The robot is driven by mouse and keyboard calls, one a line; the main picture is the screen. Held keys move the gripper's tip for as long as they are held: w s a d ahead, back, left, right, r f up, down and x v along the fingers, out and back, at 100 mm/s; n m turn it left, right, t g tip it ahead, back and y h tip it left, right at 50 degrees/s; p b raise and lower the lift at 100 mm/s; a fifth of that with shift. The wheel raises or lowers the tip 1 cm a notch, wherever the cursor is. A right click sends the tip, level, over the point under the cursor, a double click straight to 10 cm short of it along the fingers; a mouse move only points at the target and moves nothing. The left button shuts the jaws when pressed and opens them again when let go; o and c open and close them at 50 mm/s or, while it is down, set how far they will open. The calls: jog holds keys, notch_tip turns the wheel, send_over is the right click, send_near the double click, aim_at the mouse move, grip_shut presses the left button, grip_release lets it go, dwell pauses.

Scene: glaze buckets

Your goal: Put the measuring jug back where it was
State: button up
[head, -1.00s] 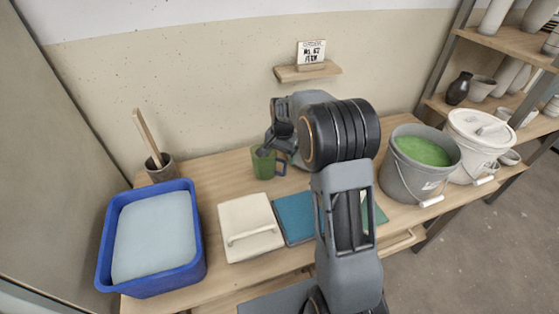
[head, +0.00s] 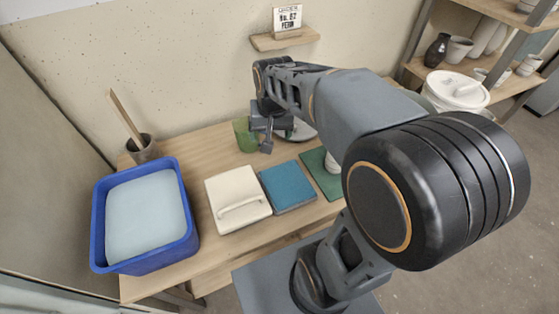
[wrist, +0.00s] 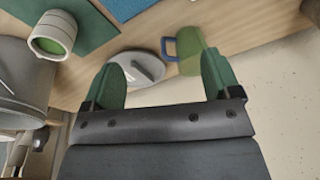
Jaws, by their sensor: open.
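The measuring jug (head: 246,136), see-through green with a blue handle in the wrist view (wrist: 188,48), stands on the wooden bench near the wall. Its handle is hidden in the head view. My gripper (head: 268,140) is open and empty, just right of the jug in the head view. In the wrist view the spread green fingers (wrist: 162,72) point toward the bench; the jug lies beyond them, partly covered by the right finger. A round grey lid with a grip (wrist: 140,68) lies beside the jug, seen between the fingers.

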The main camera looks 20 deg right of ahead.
jog(key=s+a+f+n+t, duration=0.1)
jog(key=s+f+n, duration=0.1)
jog(key=s, duration=0.7)
jog(key=shift+a+f+n, duration=0.15)
jog(key=shift+f+n, duration=0.05)
jog(key=shift+n, duration=0.5)
jog(key=shift+s+r, duration=0.1)
